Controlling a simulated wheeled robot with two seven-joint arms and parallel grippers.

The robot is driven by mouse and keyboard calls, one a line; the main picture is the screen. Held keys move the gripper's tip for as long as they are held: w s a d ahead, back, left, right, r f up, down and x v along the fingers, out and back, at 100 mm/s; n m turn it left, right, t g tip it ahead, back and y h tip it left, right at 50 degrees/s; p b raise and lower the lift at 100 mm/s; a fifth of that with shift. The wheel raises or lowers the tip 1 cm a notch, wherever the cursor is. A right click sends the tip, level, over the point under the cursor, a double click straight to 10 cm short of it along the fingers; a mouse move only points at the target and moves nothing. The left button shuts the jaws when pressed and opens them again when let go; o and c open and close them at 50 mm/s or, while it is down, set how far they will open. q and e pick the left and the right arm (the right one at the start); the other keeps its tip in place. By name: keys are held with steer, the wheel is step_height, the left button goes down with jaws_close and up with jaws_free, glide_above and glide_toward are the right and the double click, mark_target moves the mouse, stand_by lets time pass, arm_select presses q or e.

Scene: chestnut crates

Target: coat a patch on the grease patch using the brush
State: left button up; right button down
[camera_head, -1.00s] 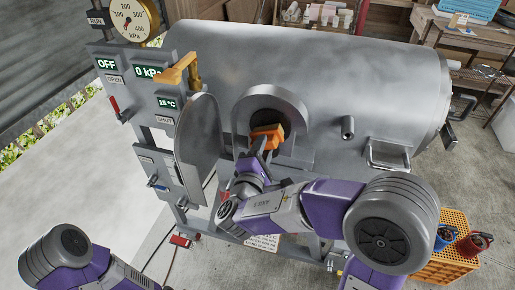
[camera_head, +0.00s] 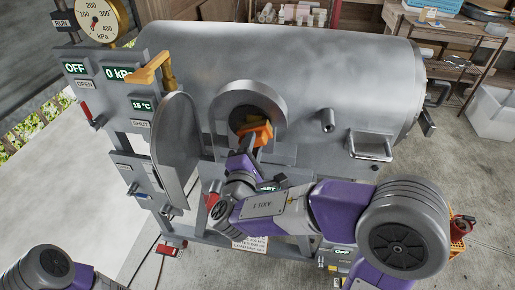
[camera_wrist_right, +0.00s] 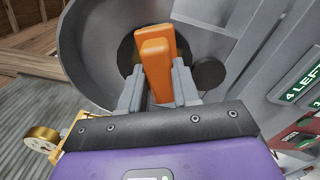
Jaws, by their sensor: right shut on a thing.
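The brush (camera_head: 258,133) shows as an orange block. My right gripper (camera_head: 249,143) is shut on it at the mouth of the round port (camera_head: 222,104) in the big grey tank. In the right wrist view the orange brush (camera_wrist_right: 157,62) stands between my right gripper's two grey fingers (camera_wrist_right: 158,88), in front of the port's dark opening. I cannot tell whether the brush touches anything inside. The brush's far end is hidden. I cannot make out the grease patch. Part of my left arm shows at the lower left, but its gripper is out of view.
The port's round door (camera_head: 174,152) stands open just left of my right gripper. A control panel (camera_head: 105,85) with a yellow lever (camera_head: 151,68) and a gauge (camera_head: 97,20) is further left.

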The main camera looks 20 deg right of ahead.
steer(key=shift+w+a+b, duration=0.55)
steer(key=shift+w+a, duration=1)
steer(key=shift+a, duration=0.65)
steer(key=shift+s+d+r+b, duration=0.15)
steer(key=shift+s+d+b, duration=0.45)
steer(key=shift+d, duration=0.35)
steer(key=shift+s+d+r+b, duration=0.1)
steer(key=shift+s+d+b, duration=0.25)
steer(key=shift+s+d, duration=0.5)
steer(key=shift+s+d+r+b, duration=0.15)
steer(key=shift+s+d+b, duration=0.4)
steer(key=shift+d, duration=0.5)
steer(key=shift+b, duration=0.3)
steer(key=w+a+b, duration=0.1)
steer(key=w+a, duration=0.3)
steer(key=a, duration=0.2)
steer(key=shift+w+a, duration=0.15)
steer(key=shift+b+v, duration=0.8)
steer(key=shift+v, duration=2.2)
